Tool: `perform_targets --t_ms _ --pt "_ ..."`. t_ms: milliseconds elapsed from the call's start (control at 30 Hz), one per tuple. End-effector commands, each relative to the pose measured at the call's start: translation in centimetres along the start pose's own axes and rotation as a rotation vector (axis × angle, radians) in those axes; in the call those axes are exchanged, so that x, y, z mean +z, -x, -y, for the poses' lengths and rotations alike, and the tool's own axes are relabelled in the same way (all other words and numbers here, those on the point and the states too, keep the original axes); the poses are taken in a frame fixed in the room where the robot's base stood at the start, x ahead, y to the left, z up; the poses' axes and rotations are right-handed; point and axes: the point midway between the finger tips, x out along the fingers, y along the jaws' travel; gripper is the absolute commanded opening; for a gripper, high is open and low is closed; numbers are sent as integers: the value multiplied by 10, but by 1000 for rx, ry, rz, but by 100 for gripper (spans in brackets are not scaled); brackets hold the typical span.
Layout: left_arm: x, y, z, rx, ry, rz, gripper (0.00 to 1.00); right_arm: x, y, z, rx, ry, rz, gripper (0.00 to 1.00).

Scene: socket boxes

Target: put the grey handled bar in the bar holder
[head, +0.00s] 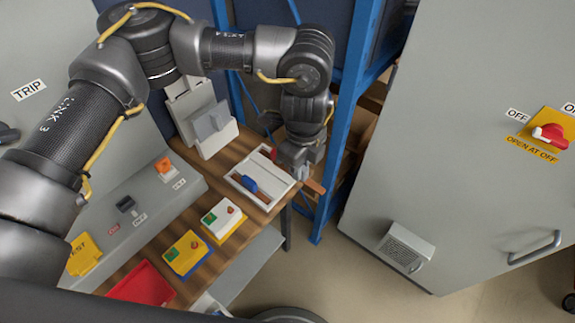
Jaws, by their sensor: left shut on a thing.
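My left gripper (294,166) is above the right edge of the white tray-like bar holder (238,171) on the wooden bench. It is shut on the grey handled bar; a copper-brown end of the bar (315,187) sticks out to the lower right, past the bench edge. The grey handle is mostly hidden by the jaws. A blue-handled bar (249,184) lies in the front part of the holder. The gap between the held bar and the holder is hard to judge. My right gripper is not in view.
A white stand with a grey block (210,121) stands behind the holder. White-green (223,218) and blue-yellow (185,254) boxes and a red tray (142,286) are in front. A blue rack post (343,130) rises close right of the gripper. A grey cabinet (450,150) stands further right.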

Motion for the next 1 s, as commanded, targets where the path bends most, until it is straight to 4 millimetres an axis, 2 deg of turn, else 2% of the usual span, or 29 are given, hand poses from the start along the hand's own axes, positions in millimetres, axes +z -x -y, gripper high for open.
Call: perform_targets --t_ms 200,1000 --pt "-9 4 -1 -1 0 1 0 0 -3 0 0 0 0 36" --pt "-9 4 -1 0 36 0 0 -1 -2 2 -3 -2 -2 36"
